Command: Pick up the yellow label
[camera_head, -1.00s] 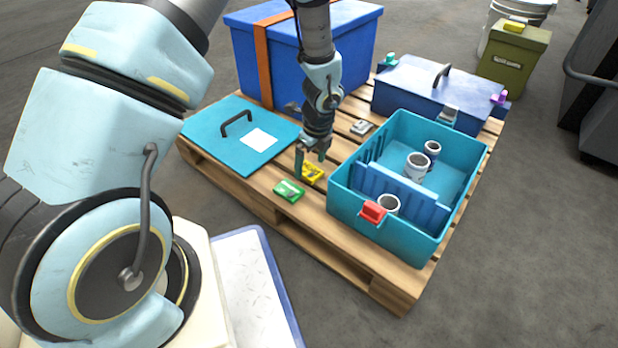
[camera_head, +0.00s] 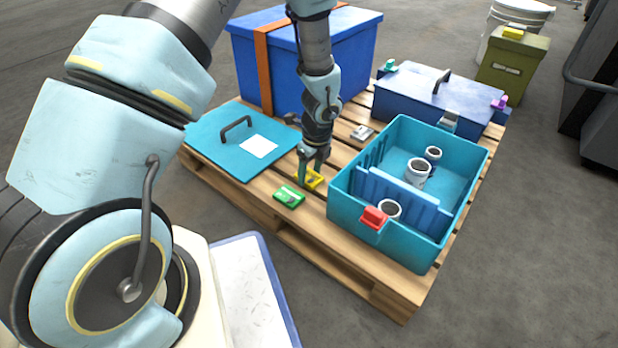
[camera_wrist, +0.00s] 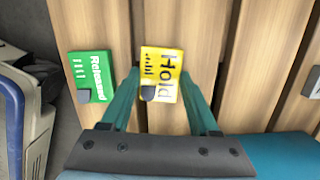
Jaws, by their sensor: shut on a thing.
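The yellow label (camera_wrist: 162,68), marked "Hold" with a dark clip at its lower edge, is between the two fingers of my gripper (camera_wrist: 159,76) in the wrist view. In the head view my gripper (camera_head: 312,180) points down at the pallet slats, shut on the yellow label (camera_head: 315,182), which the fingers partly cover. The label is at or very near the slats; I cannot tell whether it touches them. A green label (camera_head: 289,196), marked "Released" in the wrist view (camera_wrist: 90,76), lies just left of it.
On the wooden pallet (camera_head: 330,248), a teal open bin (camera_head: 340,207) with several white-rimmed cups and a red clip (camera_head: 374,217) stands close on the right. A teal lid (camera_head: 215,150) with a handle lies left. A large blue box (camera_head: 340,65) and a lidded blue case (camera_head: 410,95) stand behind.

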